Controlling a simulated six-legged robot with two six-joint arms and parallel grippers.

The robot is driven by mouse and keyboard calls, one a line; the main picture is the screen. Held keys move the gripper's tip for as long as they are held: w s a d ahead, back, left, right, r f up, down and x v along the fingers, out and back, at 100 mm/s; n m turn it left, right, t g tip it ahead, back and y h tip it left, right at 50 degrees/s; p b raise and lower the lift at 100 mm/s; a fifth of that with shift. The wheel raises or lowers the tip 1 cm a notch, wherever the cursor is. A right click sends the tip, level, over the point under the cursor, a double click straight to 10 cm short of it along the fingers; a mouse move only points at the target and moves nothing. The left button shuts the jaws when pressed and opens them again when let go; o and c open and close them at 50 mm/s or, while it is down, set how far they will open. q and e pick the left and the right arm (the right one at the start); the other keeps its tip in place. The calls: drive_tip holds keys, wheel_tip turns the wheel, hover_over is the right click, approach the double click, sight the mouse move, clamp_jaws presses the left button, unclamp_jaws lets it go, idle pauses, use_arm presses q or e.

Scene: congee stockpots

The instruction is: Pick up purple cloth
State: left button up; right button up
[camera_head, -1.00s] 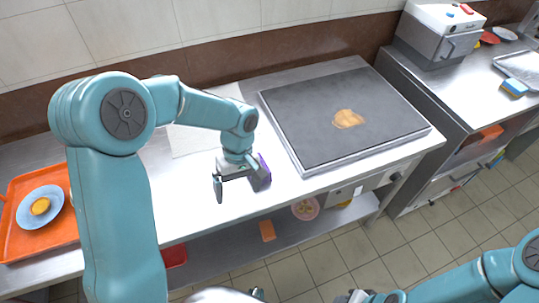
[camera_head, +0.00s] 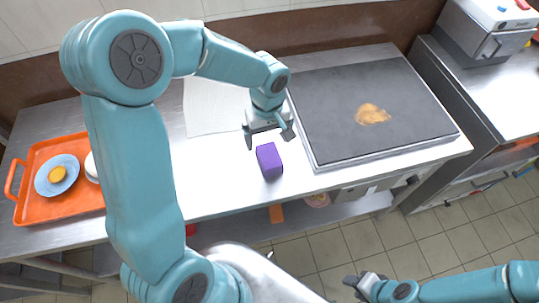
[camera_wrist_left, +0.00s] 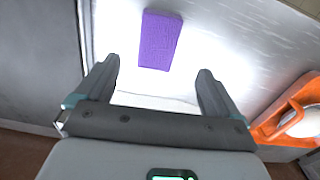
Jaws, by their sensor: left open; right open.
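The purple cloth (camera_head: 269,161) is a small folded block lying on the steel counter, left of the griddle. It also shows in the left wrist view (camera_wrist_left: 160,41), beyond my fingertips. My left gripper (camera_head: 270,141) is open and empty, just behind the cloth in the head view and apart from it. Its two fingers show in the left wrist view (camera_wrist_left: 156,82), with nothing between them. My right gripper (camera_head: 362,285) is low at the bottom right of the head view, over the floor, away from the counter.
A griddle (camera_head: 335,130) with a tan patch of food (camera_head: 371,114) is right of the cloth. An orange tray (camera_head: 32,207) with a blue plate (camera_head: 46,188) stands at the left. A pale sheet (camera_head: 205,115) lies behind. The counter around the cloth is clear.

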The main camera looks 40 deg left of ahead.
sight(269, 155)
use_arm(q)
drive_tip(key=f, duration=0.3)
drive_tip(key=shift+w+d+f, duration=0.15)
drive_tip(key=shift+d+f, duration=0.05)
drive_tip(key=shift+f, duration=0.1)
drive_tip(key=shift+s+a+f, duration=0.1)
drive_tip(key=shift+s+f, duration=0.2)
drive_tip(key=shift+f, duration=0.15)
drive_tip(key=f, duration=0.1)
drive_tip(key=f+p, duration=0.1)
drive_tip(key=f, duration=0.3)
drive_tip(key=shift+w, duration=0.35)
drive_tip(key=shift+f, duration=0.15)
drive_tip(key=c, duration=0.8)
drive_tip(key=shift+c, duration=1.3)
